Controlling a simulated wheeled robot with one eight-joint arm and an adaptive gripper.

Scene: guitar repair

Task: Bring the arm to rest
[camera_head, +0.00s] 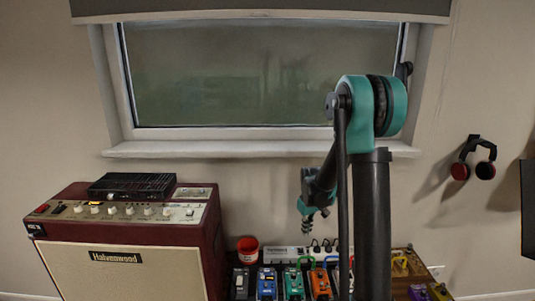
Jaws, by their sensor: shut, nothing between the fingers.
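My arm rises in front of the window, folds over at its teal elbow and hangs down on the far side. My gripper (307,229) is at the arm's lower end, small and dark, pointing down. It is shut and empty. It hangs above the back of the pedal board, in front of a white power strip (287,253). I cannot tell its exact height above them. My own upright arm link hides part of the pedals.
A maroon amplifier (130,265) stands at the left with a black box (132,186) on top. A red cup (248,249) stands beside several coloured pedals, including a blue one (267,283). Headphones (473,160) hang on the right wall. A window sill (230,149) juts out behind.

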